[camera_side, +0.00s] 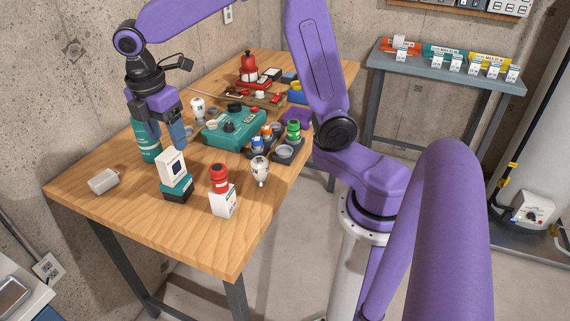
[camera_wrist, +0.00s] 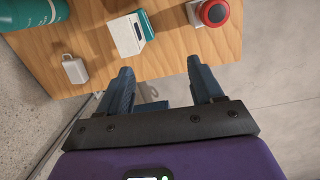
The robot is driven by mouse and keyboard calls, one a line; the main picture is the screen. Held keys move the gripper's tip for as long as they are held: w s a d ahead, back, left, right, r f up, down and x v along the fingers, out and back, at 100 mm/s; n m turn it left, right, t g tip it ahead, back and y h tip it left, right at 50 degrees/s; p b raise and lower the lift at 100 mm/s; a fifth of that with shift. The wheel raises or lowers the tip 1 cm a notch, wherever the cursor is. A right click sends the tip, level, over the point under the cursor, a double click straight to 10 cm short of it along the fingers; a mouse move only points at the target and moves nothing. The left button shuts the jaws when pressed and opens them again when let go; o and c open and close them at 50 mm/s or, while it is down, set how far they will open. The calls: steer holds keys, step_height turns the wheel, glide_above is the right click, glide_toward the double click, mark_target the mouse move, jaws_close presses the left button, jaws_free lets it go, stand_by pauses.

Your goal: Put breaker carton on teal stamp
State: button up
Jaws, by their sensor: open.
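The breaker carton (camera_side: 171,165), a white box with a dark patch on its front, sits upright on top of the teal stamp (camera_side: 177,188), a teal and black block on the wooden table. In the wrist view the white carton (camera_wrist: 124,38) covers most of the stamp, whose teal edge (camera_wrist: 147,25) shows at its right. My gripper (camera_side: 168,141) is open and empty, above and behind the carton in the side view. Its fingers (camera_wrist: 160,85) point down at the table in the wrist view, apart from the carton.
A red-topped item (camera_side: 219,177) stands on a white box (camera_side: 223,203) to the right. A small grey block (camera_side: 103,181) lies at the left. A teal cylinder (camera_side: 147,143) stands behind my gripper. A bulb (camera_side: 260,170) and a teal case (camera_side: 236,128) are farther right.

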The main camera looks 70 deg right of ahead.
steer(key=s+d+f+m+y, duration=0.1)
steer(key=s+f+m, duration=0.1)
steer(key=s, duration=1.1)
steer(key=s+d+f+m, duration=0.2)
steer(key=s, duration=1.1)
steer(key=shift+s+d+y, duration=0.25)
steer(key=shift+s+y, duration=0.15)
